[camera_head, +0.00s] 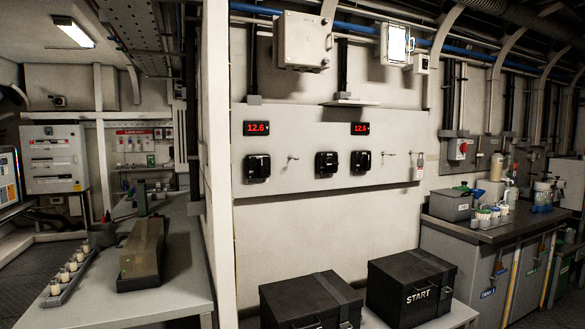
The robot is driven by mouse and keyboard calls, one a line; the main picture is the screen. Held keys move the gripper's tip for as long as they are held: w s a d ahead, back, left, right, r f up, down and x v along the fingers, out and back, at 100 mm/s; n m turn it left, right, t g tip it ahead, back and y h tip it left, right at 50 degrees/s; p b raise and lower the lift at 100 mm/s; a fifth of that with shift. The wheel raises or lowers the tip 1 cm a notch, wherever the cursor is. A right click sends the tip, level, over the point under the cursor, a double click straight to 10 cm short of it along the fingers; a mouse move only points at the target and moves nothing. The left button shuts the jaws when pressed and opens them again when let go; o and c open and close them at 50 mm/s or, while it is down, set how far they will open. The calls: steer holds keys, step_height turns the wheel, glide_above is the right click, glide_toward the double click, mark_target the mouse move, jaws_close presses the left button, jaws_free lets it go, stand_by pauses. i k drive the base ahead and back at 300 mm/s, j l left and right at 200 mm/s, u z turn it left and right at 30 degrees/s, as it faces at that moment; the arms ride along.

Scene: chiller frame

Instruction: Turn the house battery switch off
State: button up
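A grey wall panel (300,190) faces me near the middle of the view. It carries three black switches: a left switch (257,168), a middle switch (326,164) and a right switch (361,161). I cannot read which one is the house battery switch, nor tell how their knobs are turned. A red display (256,128) reading 12.6 is above the left switch, and another red display (360,128) reading 12.6 is above the right one. My gripper is not in view.
Below the panel stand two black battery boxes, a left box (305,300) and a right box (405,288) marked START. A post (217,150) and a workbench (170,285) are at left. A counter (470,228) with bottles is at right.

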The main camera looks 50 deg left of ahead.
mark_target(258, 166)
steer(key=i+l+u, duration=0.1)
steer(key=i+u, duration=0.4)
steer(key=i+l+u, duration=0.25)
steer(key=i+u, duration=0.2)
steer(key=i+l+u, duration=0.35)
steer(key=u, duration=0.15)
steer(key=i+l+u, duration=0.25)
steer(key=l+u, duration=0.25)
steer(key=i+l+u, duration=0.15)
steer(key=l+u, duration=0.3)
steer(key=l, duration=0.3)
